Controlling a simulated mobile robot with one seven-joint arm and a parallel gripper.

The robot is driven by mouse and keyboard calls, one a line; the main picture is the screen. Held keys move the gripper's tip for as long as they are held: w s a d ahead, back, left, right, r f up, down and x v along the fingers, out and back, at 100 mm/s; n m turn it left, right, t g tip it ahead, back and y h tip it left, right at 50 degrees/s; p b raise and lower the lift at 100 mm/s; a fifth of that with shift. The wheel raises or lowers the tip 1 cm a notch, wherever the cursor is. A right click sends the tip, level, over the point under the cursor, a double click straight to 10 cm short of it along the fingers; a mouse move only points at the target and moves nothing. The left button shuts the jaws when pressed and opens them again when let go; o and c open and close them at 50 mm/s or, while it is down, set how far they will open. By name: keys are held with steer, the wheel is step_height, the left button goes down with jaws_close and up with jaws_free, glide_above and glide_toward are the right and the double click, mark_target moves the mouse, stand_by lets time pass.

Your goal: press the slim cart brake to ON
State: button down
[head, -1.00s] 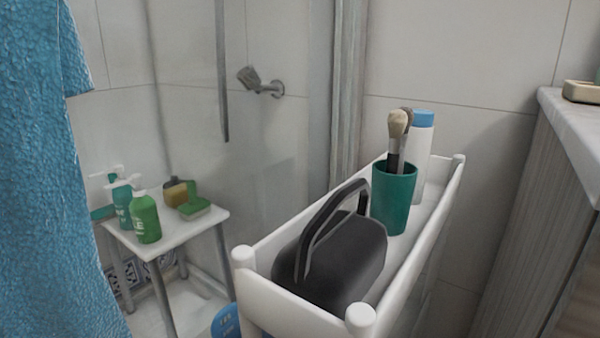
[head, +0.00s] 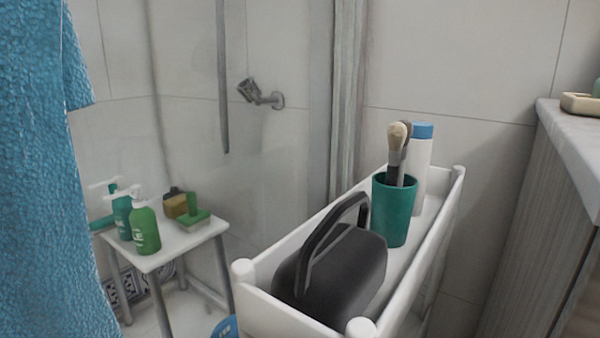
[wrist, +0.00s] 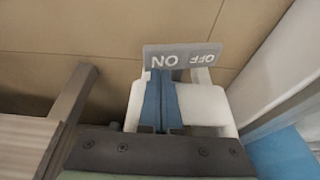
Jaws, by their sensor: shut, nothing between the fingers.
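The slim white cart (head: 415,283) stands at the centre right of the head view. In the wrist view its brake sign (wrist: 182,57) is a grey plate with ON and OFF upside down, ON at left and OFF at right. A white brake part (wrist: 205,105) shows below the sign, on both sides of my fingers. My gripper (wrist: 161,82) is shut and empty, its two blue fingers side by side in front of the white part, with tips near the ON side. I cannot tell whether they touch it. The gripper and brake are not visible in the head view.
The cart top holds a black bag (head: 335,270), a green cup (head: 395,210) with brushes and a white bottle (head: 420,175). A blue towel (head: 40,190) hangs at left, near a small white stool (head: 165,250). A counter (head: 570,135) stands at right.

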steer(key=shift+f+b, duration=1)
steer(key=shift+f, duration=0.2)
stand_by(0.9)
step_height(320, 180, up, 7)
steer(key=p, duration=0.7)
steer(key=shift+r, duration=0.1)
